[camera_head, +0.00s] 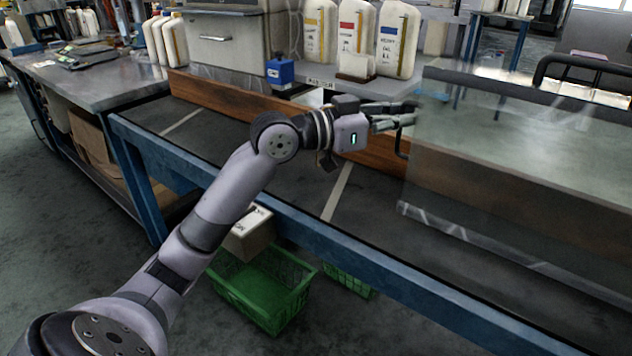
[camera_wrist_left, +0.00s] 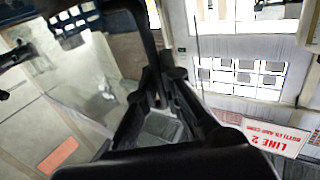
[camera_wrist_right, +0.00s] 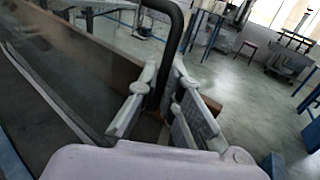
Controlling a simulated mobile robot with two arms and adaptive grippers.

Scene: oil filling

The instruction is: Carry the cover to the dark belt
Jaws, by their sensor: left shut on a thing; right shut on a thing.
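The cover (camera_head: 520,130) is a large clear box with black handles, at the right of the head view. It hangs over or stands on the dark belt (camera_head: 290,178); I cannot tell whether its lower edge touches. My left gripper (camera_head: 408,113) is shut on the handle (camera_head: 402,150) at the cover's left end; the left wrist view shows the gripper (camera_wrist_left: 165,78) close up. My right gripper (camera_wrist_right: 155,98) is outside the head view. In the right wrist view it is shut on another black handle (camera_wrist_right: 175,35), beside the clear wall (camera_wrist_right: 80,75).
A blue rail (camera_head: 330,245) edges the belt's front. Green crates (camera_head: 262,290) and a box (camera_head: 248,235) are below. The belt's left part is clear.

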